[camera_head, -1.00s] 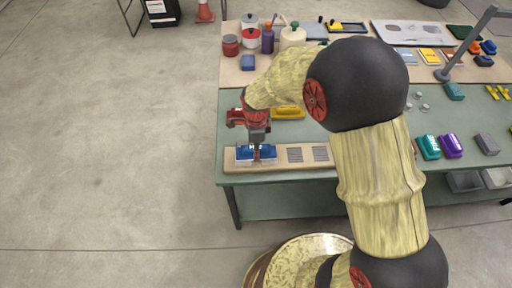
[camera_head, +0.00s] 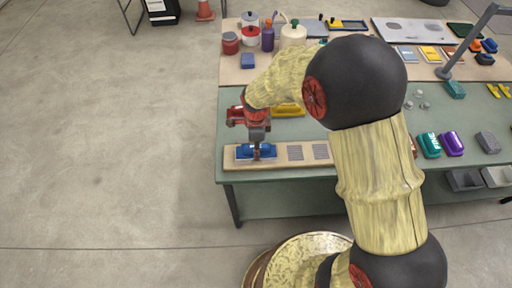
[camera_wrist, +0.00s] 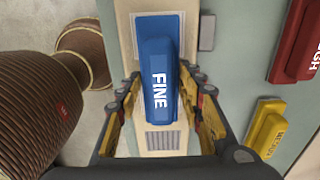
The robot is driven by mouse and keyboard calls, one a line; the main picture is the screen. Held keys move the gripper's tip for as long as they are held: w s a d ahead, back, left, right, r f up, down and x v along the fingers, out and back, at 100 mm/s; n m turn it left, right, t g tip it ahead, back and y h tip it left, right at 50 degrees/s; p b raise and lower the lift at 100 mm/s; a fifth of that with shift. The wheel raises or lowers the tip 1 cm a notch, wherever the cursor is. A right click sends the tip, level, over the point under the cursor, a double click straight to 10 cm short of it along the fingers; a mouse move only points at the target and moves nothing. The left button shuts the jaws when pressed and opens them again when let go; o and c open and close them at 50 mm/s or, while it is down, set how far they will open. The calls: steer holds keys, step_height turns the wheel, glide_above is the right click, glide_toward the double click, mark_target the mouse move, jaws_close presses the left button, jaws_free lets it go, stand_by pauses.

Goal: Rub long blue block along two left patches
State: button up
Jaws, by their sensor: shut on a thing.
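The long blue block (camera_wrist: 158,75), marked FINE, is between the fingers of my gripper (camera_wrist: 160,118) in the wrist view, and the gripper is shut on it. In the head view the blue block (camera_head: 256,151) is at the left end of a tan board (camera_head: 229,160), under my gripper (camera_head: 257,148). Two grey striped patches, one (camera_head: 295,153) and another (camera_head: 321,151), show on the board to the right of the block. In the wrist view one striped patch (camera_wrist: 163,140) shows below the block. The block covers most of the patch at the board's left end.
A yellow block (camera_head: 289,111) lies behind the board; it shows in the wrist view (camera_wrist: 267,128) near a red block (camera_wrist: 297,42). Teal (camera_head: 429,145) and purple (camera_head: 452,143) blocks lie to the right. Jars (camera_head: 231,44) stand at the back left. My arm hides the board's right part.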

steer(key=shift+f, duration=0.45)
stand_by(1.0)
steer(key=shift+a, duration=0.75)
steer(key=shift+d, duration=1.3)
steer(key=shift+s+d, duration=0.1)
steer(key=shift+d, duration=0.1)
steer(key=shift+a, duration=0.2)
